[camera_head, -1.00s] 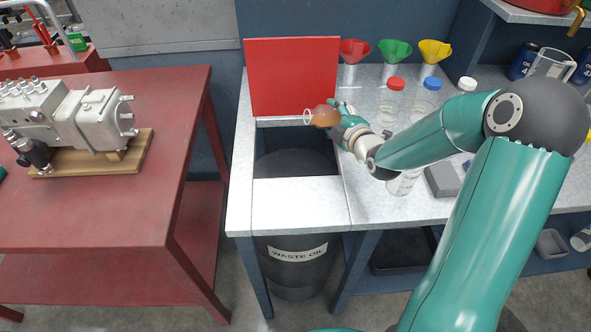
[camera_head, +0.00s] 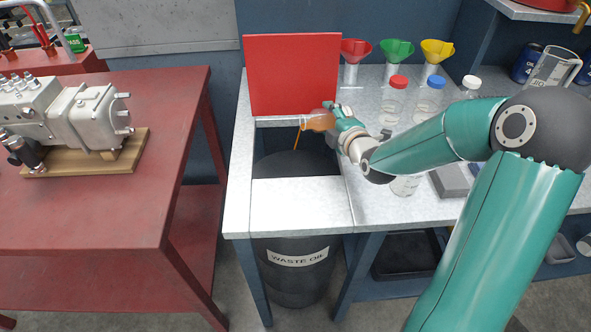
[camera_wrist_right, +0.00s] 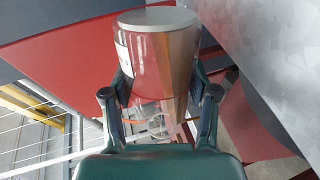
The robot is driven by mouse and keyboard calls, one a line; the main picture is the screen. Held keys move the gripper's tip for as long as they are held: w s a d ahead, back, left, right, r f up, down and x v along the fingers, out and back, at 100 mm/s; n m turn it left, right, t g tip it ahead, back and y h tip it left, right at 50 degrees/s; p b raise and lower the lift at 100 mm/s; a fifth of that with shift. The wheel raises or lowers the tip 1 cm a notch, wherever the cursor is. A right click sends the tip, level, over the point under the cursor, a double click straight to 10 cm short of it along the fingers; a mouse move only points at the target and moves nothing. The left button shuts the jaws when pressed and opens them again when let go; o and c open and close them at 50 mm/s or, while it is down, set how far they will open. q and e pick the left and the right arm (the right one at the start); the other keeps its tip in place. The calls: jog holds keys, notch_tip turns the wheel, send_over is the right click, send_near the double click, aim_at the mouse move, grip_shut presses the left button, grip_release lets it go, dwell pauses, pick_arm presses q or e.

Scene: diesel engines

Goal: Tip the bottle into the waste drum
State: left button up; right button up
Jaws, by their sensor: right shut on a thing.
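My right gripper (camera_head: 338,122) is shut on the bottle (camera_head: 318,121) and holds it tipped, mouth to the left, above the opening in the bench. A thin brown-orange stream falls from its mouth. In the right wrist view the clear bottle (camera_wrist_right: 158,60) sits between both fingers of the right gripper (camera_wrist_right: 160,95), with brownish liquid along one side. The waste drum (camera_head: 292,285) stands under the bench with a "WASTE OIL" label, and its dark inside shows through the opening. My left gripper is not in view.
A red raised lid (camera_head: 292,76) stands behind the opening. Bottles with red, blue and white caps and red, green and yellow funnels (camera_head: 397,50) stand to the right. A red table (camera_head: 110,205) with a metal pump (camera_head: 75,115) is at the left.

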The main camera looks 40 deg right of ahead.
jog(key=shift+f+n+h+b, duration=0.15)
jog(key=shift+n+h+b, duration=0.25)
jog(key=shift+b, duration=0.45)
dwell(0.3)
jog(key=shift+w+a+f+n+b, duration=0.1)
jog(key=shift+a+f+n+b, duration=0.15)
jog(key=shift+n+b, duration=0.35)
dwell(0.8)
jog(key=shift+a+r+n+h+p, duration=0.25)
jog(key=shift+r+n+h+p, duration=0.25)
jog(key=shift+n, duration=0.3)
dwell(1.0)
jog(key=shift+w+a+f+n, duration=0.15)
jog(key=shift+a+f+n, duration=0.05)
jog(key=shift+n, duration=0.3)
dwell(0.5)
jog(key=shift+d+r, duration=0.1)
jog(key=shift+d, duration=0.05)
jog(key=shift+d+f+m+b, duration=0.3)
jog(key=shift+m+b, duration=0.1)
jog(key=shift+m, duration=0.4)
jog(key=shift+s+d+f+m+y, duration=0.15)
jog(key=shift+s+m+y, duration=0.1)
jog(key=shift+m+y, duration=0.15)
jog(key=shift+w, duration=0.15)
jog(key=shift+r, duration=0.2)
